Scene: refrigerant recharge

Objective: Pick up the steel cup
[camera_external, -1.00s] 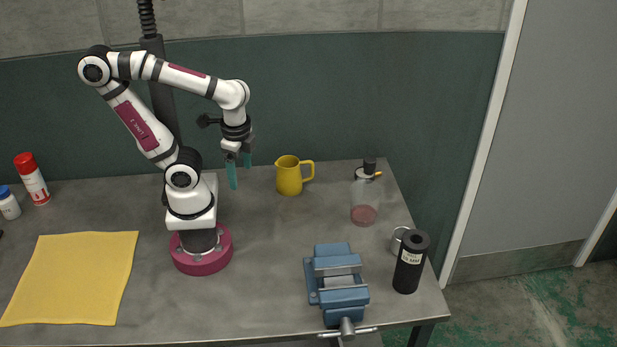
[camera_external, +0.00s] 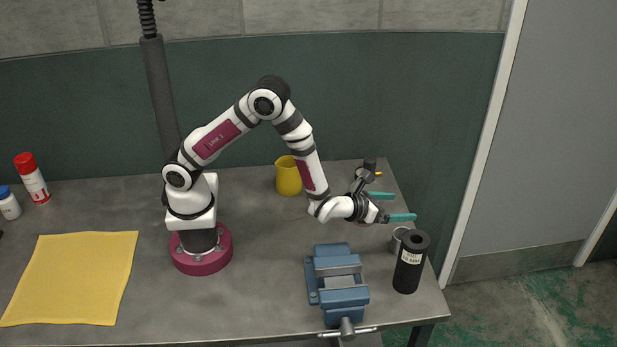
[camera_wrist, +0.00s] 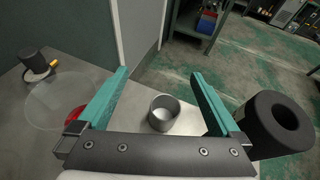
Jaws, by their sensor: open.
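The steel cup (camera_external: 398,238) stands upright near the right edge of the table, partly hidden behind the black cylinder. In the wrist view the cup (camera_wrist: 164,113) is upright and looks empty, and it appears between my two teal fingers. My gripper (camera_external: 398,206) is open and points to the right, above and slightly behind the cup in the external view. In the wrist view my gripper (camera_wrist: 160,80) has its fingers spread wide, with nothing between them in contact.
A black cylinder (camera_external: 411,263) stands close beside the cup. A blue vise (camera_external: 338,282) sits in front. A yellow pitcher (camera_external: 288,177) and yellow cloth (camera_external: 75,278) are farther left.

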